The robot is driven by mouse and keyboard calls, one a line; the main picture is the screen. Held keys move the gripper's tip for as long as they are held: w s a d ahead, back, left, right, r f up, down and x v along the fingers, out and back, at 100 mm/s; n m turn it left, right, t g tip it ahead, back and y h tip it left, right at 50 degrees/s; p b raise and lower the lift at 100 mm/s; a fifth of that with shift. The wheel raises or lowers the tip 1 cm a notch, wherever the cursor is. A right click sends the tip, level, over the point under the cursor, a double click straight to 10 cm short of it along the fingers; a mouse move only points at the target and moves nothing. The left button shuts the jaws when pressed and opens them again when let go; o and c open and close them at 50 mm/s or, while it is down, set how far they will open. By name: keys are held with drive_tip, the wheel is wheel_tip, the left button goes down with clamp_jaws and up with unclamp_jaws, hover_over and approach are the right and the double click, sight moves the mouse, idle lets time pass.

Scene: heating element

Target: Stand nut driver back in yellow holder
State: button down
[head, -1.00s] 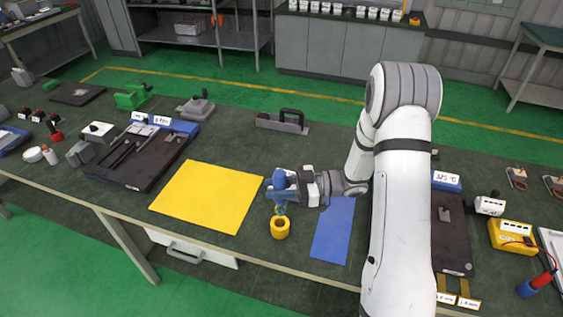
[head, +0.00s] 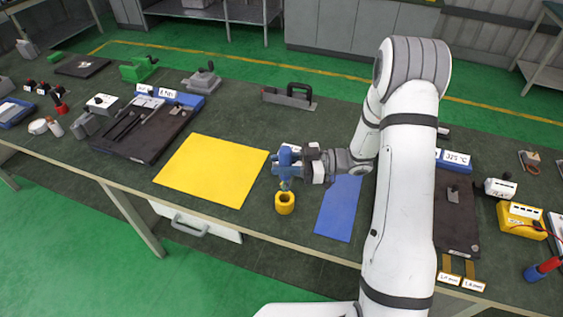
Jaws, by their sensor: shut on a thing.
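The yellow holder (head: 285,204) is a short round cup standing on the dark bench, between the yellow mat and the blue mat. My gripper (head: 289,163) is shut on the nut driver (head: 285,184), directly above the holder. The driver points down, and its lower end is at the holder's mouth. The blue gripper fingers hide most of the driver. I cannot tell whether its tip is inside the opening or just above it.
The yellow mat (head: 212,170) lies left of the holder and the blue mat (head: 338,210) right of it. A dark fixture (head: 140,135) stands further left. A grey block with a black handle (head: 290,98) lies behind. The bench's front edge is close to the holder.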

sight(289, 186)
drive_tip(key=shift+f+b, duration=1)
drive_tip(key=shift+f, duration=0.7)
drive_tip(key=shift+f+b, duration=2.25)
drive_tip(key=shift+f, duration=0.8)
drive_tip(key=c, duration=1)
unclamp_jaws()
drive_tip(key=d+b, duration=0.1)
drive_tip(key=d, duration=0.6)
drive_tip(key=shift+w+d+b, duration=0.15)
drive_tip(key=shift+d+b, duration=0.25)
drive_tip(key=shift+r, duration=0.1)
